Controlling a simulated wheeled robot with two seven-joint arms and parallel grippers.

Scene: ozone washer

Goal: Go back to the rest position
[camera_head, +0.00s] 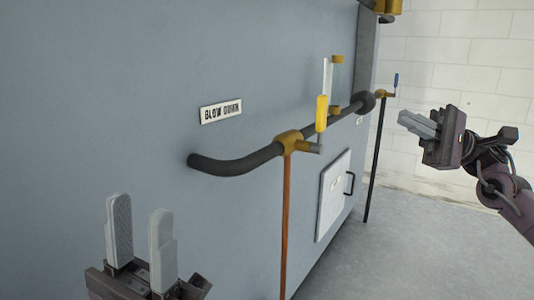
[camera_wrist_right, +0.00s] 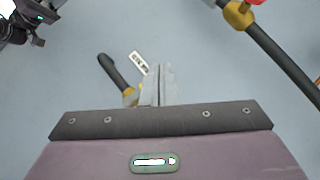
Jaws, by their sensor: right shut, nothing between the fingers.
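My left gripper (camera_head: 140,212) is at the lower left of the head view, its two pale fingers upright and apart, with nothing between them. It stands in front of the grey-blue machine wall. My right gripper (camera_head: 408,120) is at the right of the head view, its fingers together and pointing left toward the pipework, apart from it. In the right wrist view the shut fingers (camera_wrist_right: 160,85) hold nothing and partly cover a yellow fitting behind them.
A dark pipe (camera_head: 235,163) with a yellow valve handle (camera_head: 321,113) runs along the machine (camera_head: 120,90). A "BLOW DOWN" label (camera_head: 220,111) is above it. An orange vertical pipe (camera_head: 286,220) and white hatch (camera_head: 333,195) are lower. Grey floor (camera_head: 400,250) is clear at right.

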